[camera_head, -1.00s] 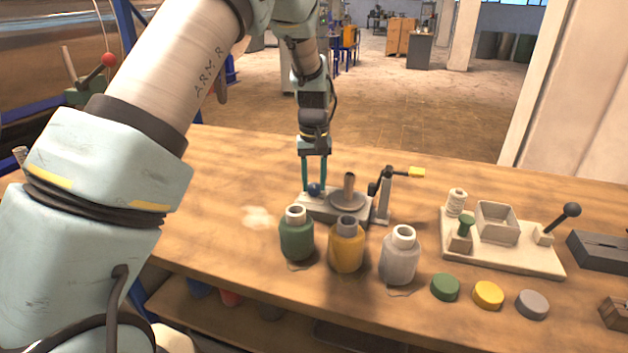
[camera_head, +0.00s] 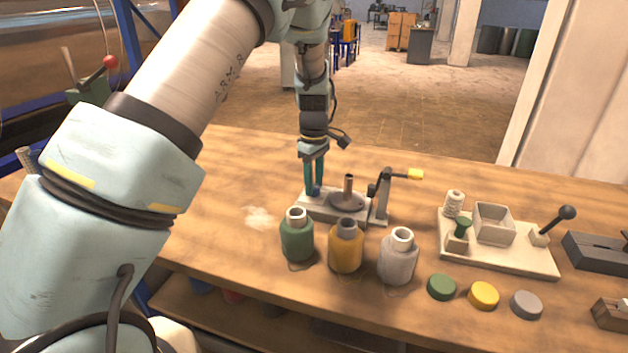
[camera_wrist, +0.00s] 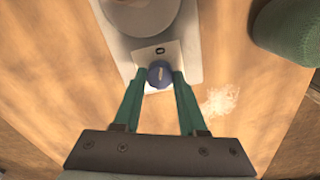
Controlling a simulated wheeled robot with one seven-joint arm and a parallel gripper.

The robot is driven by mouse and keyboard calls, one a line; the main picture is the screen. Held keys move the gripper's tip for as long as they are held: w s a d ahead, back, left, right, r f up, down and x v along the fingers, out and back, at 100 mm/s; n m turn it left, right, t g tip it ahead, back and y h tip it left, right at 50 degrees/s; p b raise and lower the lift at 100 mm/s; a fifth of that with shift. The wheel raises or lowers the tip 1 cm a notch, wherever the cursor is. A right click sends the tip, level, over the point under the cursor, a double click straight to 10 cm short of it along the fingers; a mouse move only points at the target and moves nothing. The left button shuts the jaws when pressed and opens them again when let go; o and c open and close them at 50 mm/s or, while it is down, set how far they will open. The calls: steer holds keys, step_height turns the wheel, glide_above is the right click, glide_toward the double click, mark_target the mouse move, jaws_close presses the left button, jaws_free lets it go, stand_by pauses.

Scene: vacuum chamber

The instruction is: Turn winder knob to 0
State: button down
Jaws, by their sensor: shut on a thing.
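The winder (camera_head: 334,205) is a pale base with a round grey plate, an upright peg and a side crank with a yellow handle, standing on the bench. Its blue knob (camera_wrist: 160,74) sits at the base's end, near a "0" mark on a white label (camera_wrist: 159,50) in the wrist view. My gripper (camera_wrist: 159,78) has its green fingers on both sides of the knob, shut on it. In the head view, my gripper (camera_head: 315,188) comes down from above at the left end of the base and partly hides the knob. I cannot make out the knob's pointer.
Green (camera_head: 297,238), yellow (camera_head: 345,248) and grey (camera_head: 398,259) bottles stand close in front of the winder. Several coloured caps lie to their right. A pale board (camera_head: 500,252) with a spool, box and lever stands farther right. The bench left of the winder is clear.

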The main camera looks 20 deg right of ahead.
mark_target(314, 186)
steer(key=shift+n, duration=0.5)
steer(key=shift+c, duration=2.3)
jaws_free()
step_height(314, 186, up, 11)
steer(key=b, duration=0.2)
steer(key=shift+b, duration=0.3)
steer(key=shift+f, duration=0.1)
